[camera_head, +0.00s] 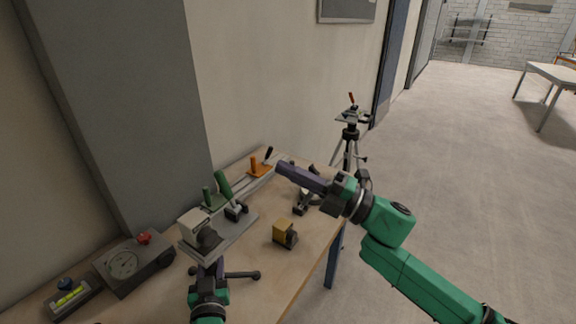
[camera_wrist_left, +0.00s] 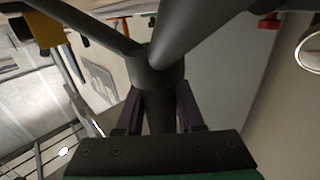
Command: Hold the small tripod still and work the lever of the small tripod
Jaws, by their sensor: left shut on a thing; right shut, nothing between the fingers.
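The small tripod (camera_head: 209,243) is dark, with a rounded head and thin splayed legs, and stands near the front of the workbench (camera_head: 262,296). My left gripper (camera_head: 210,268) is shut on it from the near side. In the left wrist view the purple fingers (camera_wrist_left: 158,112) grip just below the dark hub (camera_wrist_left: 155,75), where the legs meet. I cannot make out the lever of the small tripod in either view. My right gripper (camera_head: 283,168) is shut and empty, pointing left above the far part of the bench, well away from the small tripod.
Behind the small tripod are a pale block (camera_head: 194,224) and a green-handled clamp (camera_head: 224,186). An orange clamp (camera_head: 261,168) lies farther back. A yellow block (camera_head: 283,232) sits to the right, a grey box with a red knob (camera_head: 144,238) to the left. A tall tripod (camera_head: 350,132) stands beyond the bench.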

